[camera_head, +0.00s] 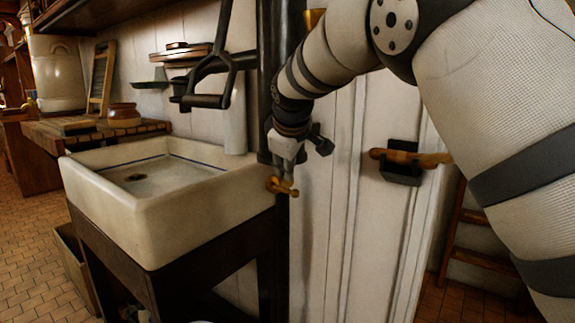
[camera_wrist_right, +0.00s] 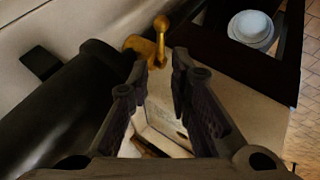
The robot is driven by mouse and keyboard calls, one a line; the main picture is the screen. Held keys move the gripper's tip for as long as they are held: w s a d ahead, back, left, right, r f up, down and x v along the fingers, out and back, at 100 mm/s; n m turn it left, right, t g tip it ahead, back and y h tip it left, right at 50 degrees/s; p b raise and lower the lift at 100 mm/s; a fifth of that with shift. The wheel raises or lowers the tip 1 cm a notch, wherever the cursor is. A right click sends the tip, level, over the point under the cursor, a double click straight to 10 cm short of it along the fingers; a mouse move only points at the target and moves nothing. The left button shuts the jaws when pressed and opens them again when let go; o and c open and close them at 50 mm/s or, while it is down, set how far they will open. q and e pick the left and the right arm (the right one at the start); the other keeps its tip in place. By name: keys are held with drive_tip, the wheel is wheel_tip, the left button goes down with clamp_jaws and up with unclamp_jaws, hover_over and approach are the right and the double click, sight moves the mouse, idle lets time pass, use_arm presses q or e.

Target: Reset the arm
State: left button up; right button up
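My right arm reaches in from the right in the head view. Its gripper (camera_head: 287,150) points downward in front of a black upright pipe, beside the right end of the sink. In the right wrist view the two dark fingers (camera_wrist_right: 162,70) are apart with nothing held between them, so it is open. A brass knob or valve (camera_wrist_right: 150,45) lies just beyond the fingertips there; it also shows below the gripper in the head view (camera_head: 282,186). I cannot tell whether they touch. My left gripper is not in view.
A white sink (camera_head: 190,225) stands on a dark frame at left. A black lever handle (camera_head: 205,100) hangs above it. A wooden-handled black latch (camera_head: 402,176) is on the white panelling. Stacked white bowls (camera_wrist_right: 251,28) show in the wrist view. Tiled floor lies free at left.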

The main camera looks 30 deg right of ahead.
drive_tip(key=shift+s+r, duration=0.2)
drive_tip(key=s+a+f+m+g+y, duration=0.15)
drive_tip(key=s+f, duration=0.25)
drive_tip(key=f, duration=0.8)
drive_tip(key=s+a+f+g, duration=0.2)
drive_tip(key=s+f, duration=0.2)
drive_tip(key=f, duration=0.8)
drive_tip(key=s+a+f+m+g+y+p, duration=0.1)
drive_tip(key=s+a+f+g, duration=0.1)
drive_tip(key=s+f, duration=1)
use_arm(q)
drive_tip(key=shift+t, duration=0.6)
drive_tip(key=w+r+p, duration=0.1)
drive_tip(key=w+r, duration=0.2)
use_arm(e)
drive_tip(key=s+a+f+m+g, duration=0.2)
drive_tip(key=s+a, duration=0.1)
drive_tip(key=s, duration=1.4)
drive_tip(key=s+a+f+m+g+y, duration=0.1)
drive_tip(key=s+a+f+m+g, duration=0.1)
drive_tip(key=s, duration=1.5)
drive_tip(key=shift+s+a+f, duration=0.4)
drive_tip(key=shift+a+f, duration=0.25)
drive_tip(key=shift+f, duration=0.2)
